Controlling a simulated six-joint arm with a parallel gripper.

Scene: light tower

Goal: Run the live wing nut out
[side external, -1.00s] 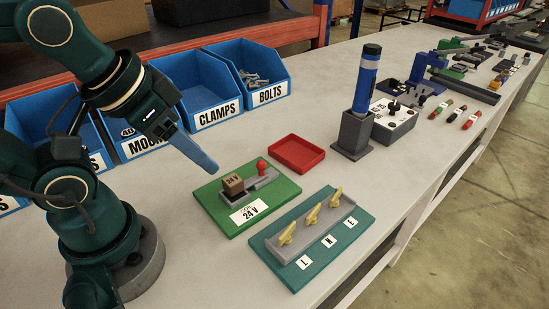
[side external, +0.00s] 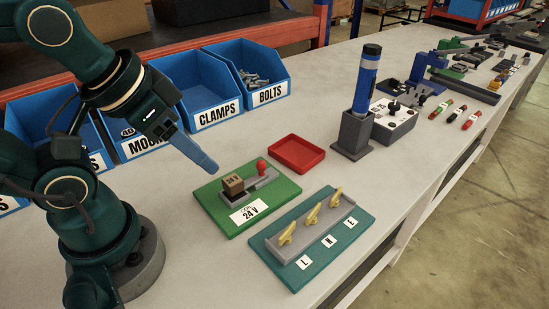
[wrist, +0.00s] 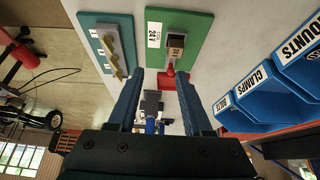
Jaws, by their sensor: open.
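A teal board carries a grey terminal block (side external: 296,243) with three yellow wing nuts in a row. Labels L, N and E lie in front of them. The live wing nut (side external: 287,233) is the one by the L label, at the near left end. The neutral wing nut (side external: 312,214) and the earth wing nut (side external: 336,197) follow to the right. In the wrist view the board (wrist: 100,42) is at the upper left. My gripper (side external: 212,168) is empty and above the bench, left of the green board and away from the wing nuts. Its two fingers (wrist: 160,78) stand wide apart.
A green board (side external: 285,188) holds a brown 24 V block (side external: 233,184) and a red knob (side external: 261,165). A red tray (side external: 297,153) lies behind. A blue light tower (side external: 364,85) stands in a grey base. Blue bins (side external: 205,85) line the back.

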